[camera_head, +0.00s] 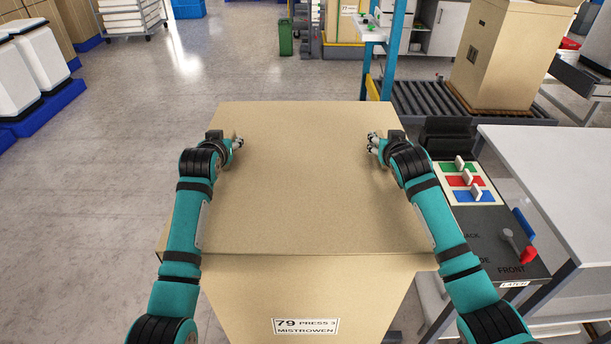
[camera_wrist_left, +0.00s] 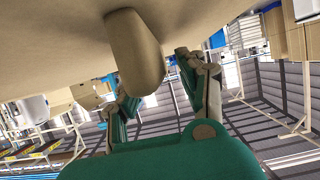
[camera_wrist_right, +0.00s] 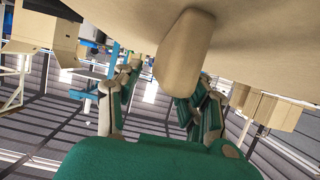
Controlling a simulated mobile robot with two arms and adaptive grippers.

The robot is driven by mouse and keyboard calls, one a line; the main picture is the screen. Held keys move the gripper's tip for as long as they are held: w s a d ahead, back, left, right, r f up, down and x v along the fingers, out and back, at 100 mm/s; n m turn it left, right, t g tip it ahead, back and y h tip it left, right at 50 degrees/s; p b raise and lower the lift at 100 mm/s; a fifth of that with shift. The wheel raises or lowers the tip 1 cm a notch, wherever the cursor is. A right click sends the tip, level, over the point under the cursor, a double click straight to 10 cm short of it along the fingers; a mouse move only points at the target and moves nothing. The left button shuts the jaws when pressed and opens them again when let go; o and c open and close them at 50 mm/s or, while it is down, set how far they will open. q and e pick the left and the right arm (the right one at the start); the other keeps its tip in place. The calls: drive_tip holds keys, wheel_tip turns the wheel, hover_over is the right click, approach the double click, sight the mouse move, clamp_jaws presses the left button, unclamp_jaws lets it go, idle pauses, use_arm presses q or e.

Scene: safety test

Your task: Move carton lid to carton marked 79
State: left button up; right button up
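The carton lid (camera_head: 290,200) is a large flat tan panel. It lies over the carton marked 79 (camera_head: 300,290), whose label reads "79 PRESS 3 MISTROWEN". The lid overhangs the carton, more on the left; I cannot tell whether it rests on it or hangs just above. My left gripper (camera_head: 238,142) is at the lid's left side and my right gripper (camera_head: 374,142) at its right side. A tan block-like grip shows close to the fingers in the left wrist view (camera_wrist_left: 135,50) and right wrist view (camera_wrist_right: 186,50). Whether the fingers press on it is unclear.
A control panel (camera_head: 468,180) with coloured switches stands close at right, beside a white table (camera_head: 560,170). Another tan carton (camera_head: 505,55) stands on a roller conveyor (camera_head: 440,100) behind. A green bin (camera_head: 286,37) is at the back.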

use_arm(q)
drive_tip(key=shift+s, duration=0.2)
use_arm(e)
drive_tip(key=shift+f, duration=0.1)
use_arm(q)
drive_tip(key=v, duration=1.1)
drive_tip(key=shift+s+r, duration=0.15)
drive_tip(key=shift+r, duration=0.05)
drive_tip(key=shift+s, duration=0.1)
use_arm(e)
drive_tip(key=v, duration=1.1)
drive_tip(key=shift+s+r, duration=0.3)
drive_tip(key=shift+s, duration=0.15)
